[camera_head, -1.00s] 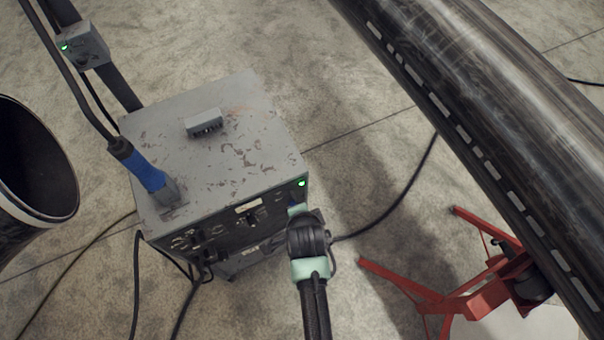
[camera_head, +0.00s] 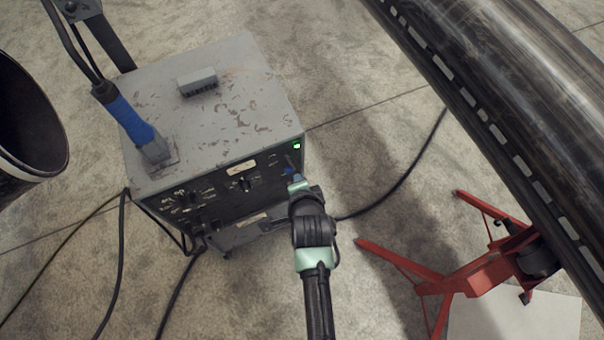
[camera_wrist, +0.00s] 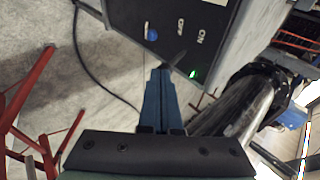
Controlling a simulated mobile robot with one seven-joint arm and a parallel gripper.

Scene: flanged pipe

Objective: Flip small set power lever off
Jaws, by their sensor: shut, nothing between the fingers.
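The small set (camera_head: 215,120) is a worn grey metal box with a dark front panel, standing on the floor in the head view. A green light (camera_head: 296,146) is lit at its front right corner; it also shows lit in the wrist view (camera_wrist: 194,73). In the wrist view the panel (camera_wrist: 222,20) carries OFF and ON labels, and a thin dark lever (camera_wrist: 178,58) sticks out near them. My gripper (camera_wrist: 163,70) is shut and empty, its blue fingertips close beside the lever; contact cannot be told. In the head view my gripper (camera_head: 293,176) is before the panel's right side.
A blue-and-black handle (camera_head: 130,120) stands on the box's top left. A large dark pipe (camera_head: 500,90) crosses the right, above a red stand (camera_head: 470,275). Another pipe end (camera_head: 30,120) is at the left. Black cables (camera_head: 120,250) lie on the floor.

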